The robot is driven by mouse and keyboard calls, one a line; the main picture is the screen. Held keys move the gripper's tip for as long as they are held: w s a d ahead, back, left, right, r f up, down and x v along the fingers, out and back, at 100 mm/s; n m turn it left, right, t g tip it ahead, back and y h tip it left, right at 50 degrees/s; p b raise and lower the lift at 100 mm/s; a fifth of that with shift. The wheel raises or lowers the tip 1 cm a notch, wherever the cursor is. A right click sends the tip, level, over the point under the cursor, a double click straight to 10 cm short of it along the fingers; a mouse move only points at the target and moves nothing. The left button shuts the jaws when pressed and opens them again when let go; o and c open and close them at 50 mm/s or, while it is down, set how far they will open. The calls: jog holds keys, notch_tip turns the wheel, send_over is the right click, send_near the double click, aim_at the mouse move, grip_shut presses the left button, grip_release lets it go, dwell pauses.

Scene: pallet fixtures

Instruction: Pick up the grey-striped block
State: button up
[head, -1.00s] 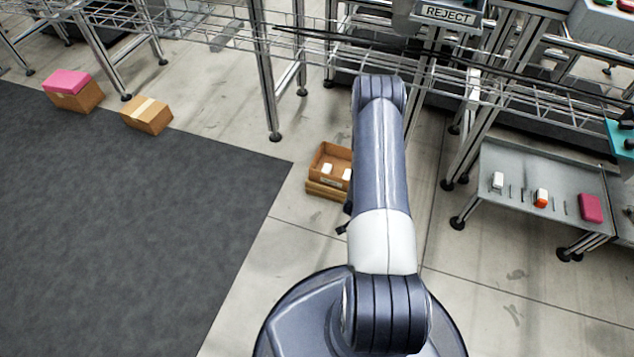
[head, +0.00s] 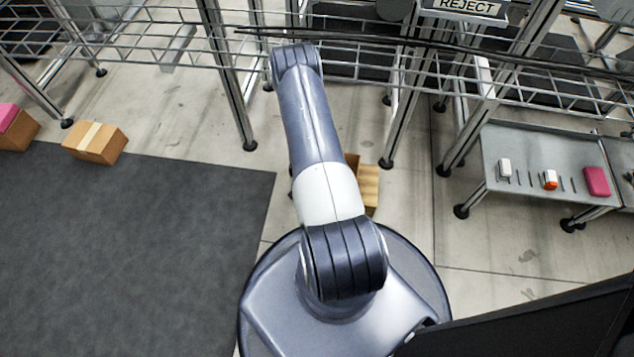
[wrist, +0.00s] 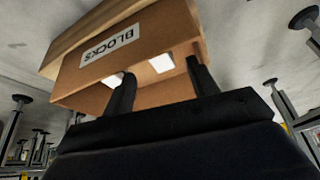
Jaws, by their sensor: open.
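No grey stripes can be made out on any block. The wooden box labelled BLOCKS (wrist: 147,40) is just ahead in the wrist view, seen tilted. Two white blocks show at its opening: a left one (wrist: 114,80) and a right one (wrist: 162,63). My gripper (wrist: 161,68) is open, its dark fingers apart and overlapping the box in the picture; nothing is seen between them in its grasp. Whether a finger touches the box cannot be told. In the head view my arm mostly hides the box (head: 369,190) and my gripper.
A metal tray table (head: 530,140) at right carries a white block (head: 505,168), an orange-and-white block (head: 550,180) and a pink block (head: 597,181). Wire racks (head: 420,75) with steel legs stand behind. A cardboard carton (head: 95,142) sits by the dark mat (head: 130,240).

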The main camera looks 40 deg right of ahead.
jog(key=b+x, duration=0.2)
jog(key=x, duration=0.3)
jog(key=shift+c, duration=0.4)
jog(key=shift+s, duration=0.1)
grip_shut()
